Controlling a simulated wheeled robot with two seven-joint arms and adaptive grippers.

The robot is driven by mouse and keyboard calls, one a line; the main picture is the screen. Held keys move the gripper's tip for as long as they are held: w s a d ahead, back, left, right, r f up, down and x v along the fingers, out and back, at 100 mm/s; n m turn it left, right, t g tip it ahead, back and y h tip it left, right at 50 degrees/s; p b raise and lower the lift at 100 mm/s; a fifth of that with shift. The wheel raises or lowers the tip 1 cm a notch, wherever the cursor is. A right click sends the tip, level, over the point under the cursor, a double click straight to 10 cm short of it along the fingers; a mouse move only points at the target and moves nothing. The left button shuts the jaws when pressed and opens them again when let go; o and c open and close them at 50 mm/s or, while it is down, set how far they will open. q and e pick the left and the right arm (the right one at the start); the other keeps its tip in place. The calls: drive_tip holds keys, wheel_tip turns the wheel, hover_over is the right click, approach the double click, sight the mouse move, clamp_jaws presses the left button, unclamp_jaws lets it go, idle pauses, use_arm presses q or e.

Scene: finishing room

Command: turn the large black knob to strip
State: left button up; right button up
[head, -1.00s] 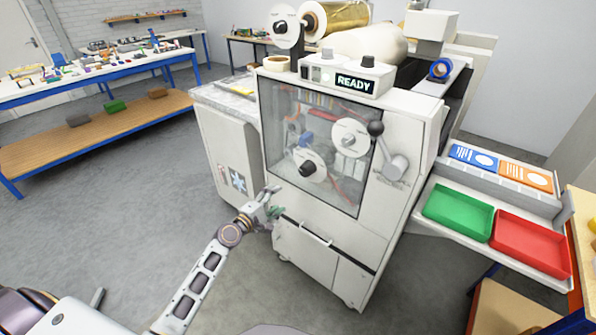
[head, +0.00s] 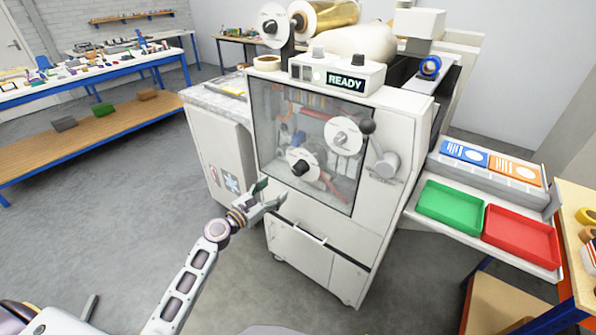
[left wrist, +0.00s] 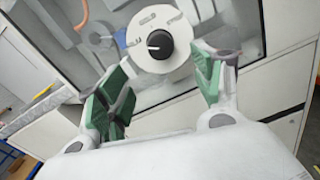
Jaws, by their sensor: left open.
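A black knob (head: 300,168) sits at the centre of a white round dial (head: 312,158) low behind or on the machine's clear front panel. In the left wrist view the knob (left wrist: 160,44) carries a white mark on its left side, and the dial (left wrist: 183,57) has small dark print I cannot read. My left gripper (head: 273,191) is open and empty, just below and left of the dial. In the left wrist view its green-padded fingers (left wrist: 162,82) stand apart below the knob, not around it. My right gripper is not in view.
A second black knob (head: 270,27) is on a dial at the machine's top. A crank lever (head: 380,150) and another white dial (head: 343,138) are to the right. The display (head: 346,82) reads READY. Green (head: 449,205) and red (head: 521,236) trays stand at the right.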

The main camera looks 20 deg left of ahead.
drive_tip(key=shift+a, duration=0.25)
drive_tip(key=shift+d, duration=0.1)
use_arm(q)
approach(296, 172)
drive_tip(key=shift+x, duration=1.55)
drive_tip(key=shift+w+d+r+p, duration=0.1)
drive_tip(key=shift+w+d+p, duration=0.2)
drive_tip(key=shift+w, duration=0.35)
drive_tip(key=shift+x, duration=3.4)
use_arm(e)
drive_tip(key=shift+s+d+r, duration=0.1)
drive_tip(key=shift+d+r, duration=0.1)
